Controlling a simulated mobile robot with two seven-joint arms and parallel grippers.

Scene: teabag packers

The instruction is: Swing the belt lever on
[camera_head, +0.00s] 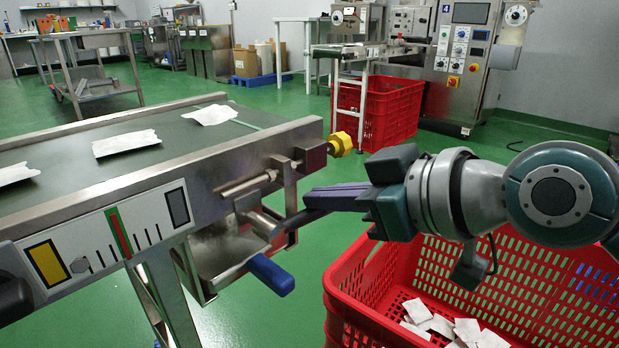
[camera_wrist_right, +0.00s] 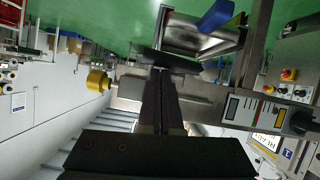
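The conveyor (camera_head: 110,190) stands at the left, with its belt end toward the middle. A blue-handled lever (camera_head: 270,275) sticks out below the belt end; the blue handle also shows at the top of the right wrist view (camera_wrist_right: 217,16). A metal bracket sits above it. My right gripper (camera_head: 285,226) reaches in from the right, its fingertips at the bracket, just above the blue handle and apart from it. Its fingers lie together, seen from behind in the right wrist view (camera_wrist_right: 162,72). A dark bar crosses at the tips; whether they touch it I cannot tell. My left gripper is not in view.
A yellow knob (camera_head: 340,144) sits on the belt's end corner. A scale panel (camera_head: 110,238) with a red mark is on the conveyor side. Several white teabags lie on the belt. A red crate (camera_head: 350,325) with teabags stands below my right arm.

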